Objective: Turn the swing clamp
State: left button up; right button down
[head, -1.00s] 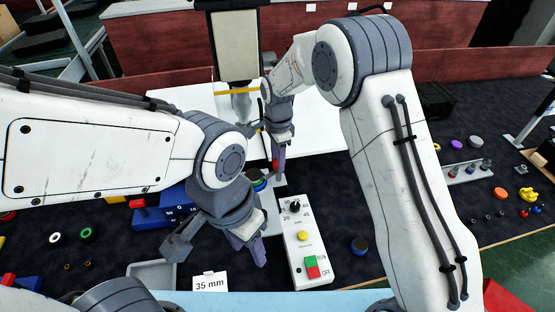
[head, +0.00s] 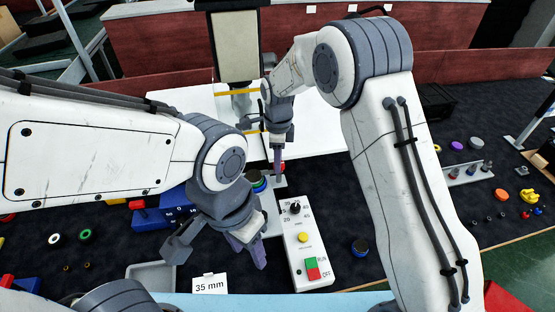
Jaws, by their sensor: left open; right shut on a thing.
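The swing clamp's small red part (head: 283,167) shows beside the fingers of my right gripper (head: 277,164), just beyond the control panel. My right gripper points down and is shut on the clamp; the arm and fingers hide most of the clamp. A round dark piece with green, blue and yellow bands (head: 257,182) stands just left of the clamp, partly behind my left arm. My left gripper (head: 248,254) is open and empty, pointing down left of the control panel, apart from the clamp.
A white control panel (head: 308,262) with a dial, a yellow button and a red-green switch lies in front of the clamp. A grey tray (head: 142,274) and a "35 mm" card (head: 210,284) are at the front left.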

jog(key=shift+r, duration=0.1)
jog(key=shift+c, duration=2.3)
grip_release()
jog(key=shift+w+r+b, duration=0.1)
jog(key=shift+r+b, duration=0.2)
jog(key=shift+r, duration=0.2)
notch_tip(320, 180, up, 9)
jog(key=b, duration=0.2)
jog(key=shift+r, duration=0.2)
